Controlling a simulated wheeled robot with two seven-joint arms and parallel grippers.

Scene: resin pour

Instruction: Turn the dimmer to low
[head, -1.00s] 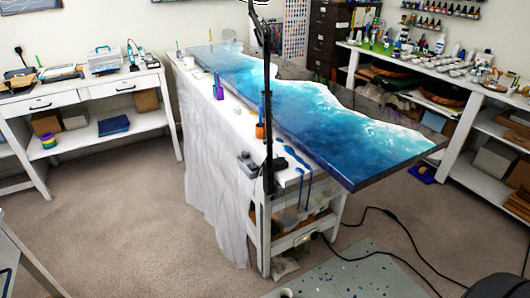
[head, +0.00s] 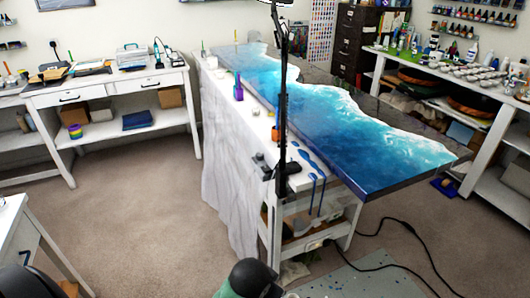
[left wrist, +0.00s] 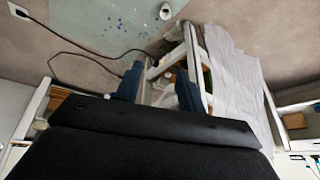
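No dimmer can be told for certain. A small white box with a lit yellowish spot (head: 315,244) sits low at the near end of the white-draped table. A small dark device (head: 262,160) is at the table's near left edge, by a black upright pole (head: 283,110). My left gripper (left wrist: 158,88) shows in the left wrist view, its two blue fingers apart with nothing seen between them. It points toward the table frame's legs. In the head view I cannot make out its fingers. My right gripper is not in view.
A blue and white resin slab (head: 345,130) covers the table and overhangs its near end. A black cable (head: 405,225) runs over the floor beside a speckled mat (head: 370,275). A dark and green rounded shape is at the bottom edge. Carpet is clear at left.

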